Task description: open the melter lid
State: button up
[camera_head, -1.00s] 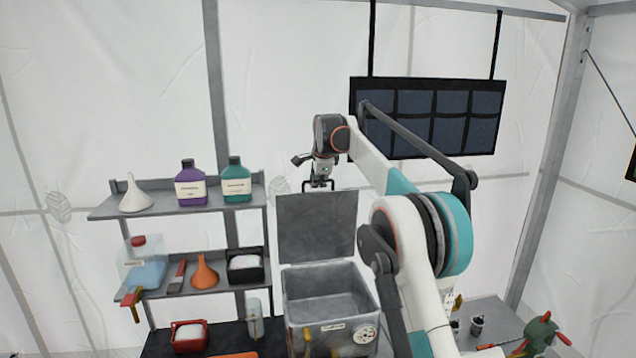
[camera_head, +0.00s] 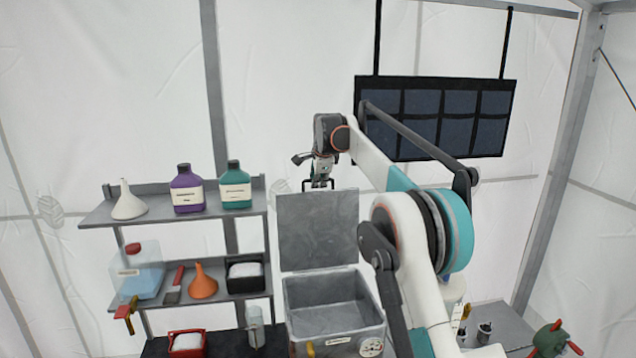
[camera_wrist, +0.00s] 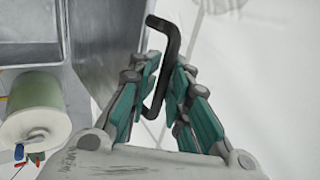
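The melter (camera_head: 335,315) is a grey metal box with an open top. Its flat grey lid (camera_head: 318,230) stands raised, roughly upright, along the back edge, and the empty-looking inside shows. My gripper (camera_head: 320,183) is at the lid's top edge. In the wrist view, the lid (camera_wrist: 105,45) is a dark panel to the left of my gripper (camera_wrist: 166,80). A bent black handle (camera_wrist: 172,38) passes between its teal-padded fingers, which are drawn close around it. The contact on both sides is partly hidden.
A shelf (camera_head: 152,214) with bottles and funnels stands left of the melter. A dark panel screen (camera_head: 435,118) hangs behind my arm. A grey side table (camera_head: 505,318) with small cups is at right. White tent wall lies close behind the lid.

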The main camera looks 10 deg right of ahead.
dwell(0.3)
jog(key=v, duration=1.2)
jog(key=shift+s, duration=0.1)
